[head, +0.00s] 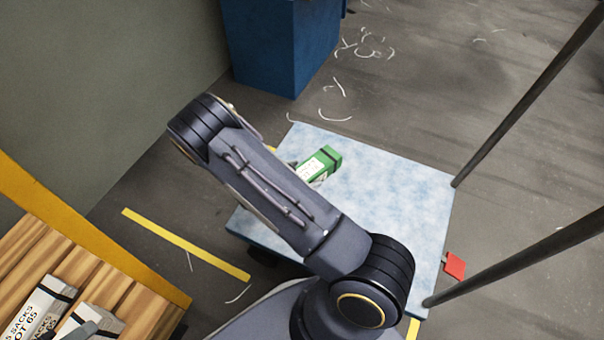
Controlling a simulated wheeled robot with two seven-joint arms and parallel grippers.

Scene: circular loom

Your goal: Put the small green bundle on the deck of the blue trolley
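The small green bundle (330,158) with a white label lies on the pale blue deck (400,190) of the trolley, near its far left part. My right arm crosses over the deck, and its forearm covers the bundle's lower left end. The fingers of my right gripper are hidden behind the arm, so I cannot tell whether they touch the bundle or are apart from it.
Dark posts (530,95) rise at the deck's right corners. A red block (454,265) is beside the right edge. A blue bin (282,45) stands beyond the deck. White-and-black sack bundles (42,305) lie on wooden slats (105,290) at lower left, beside a yellow rail (90,232).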

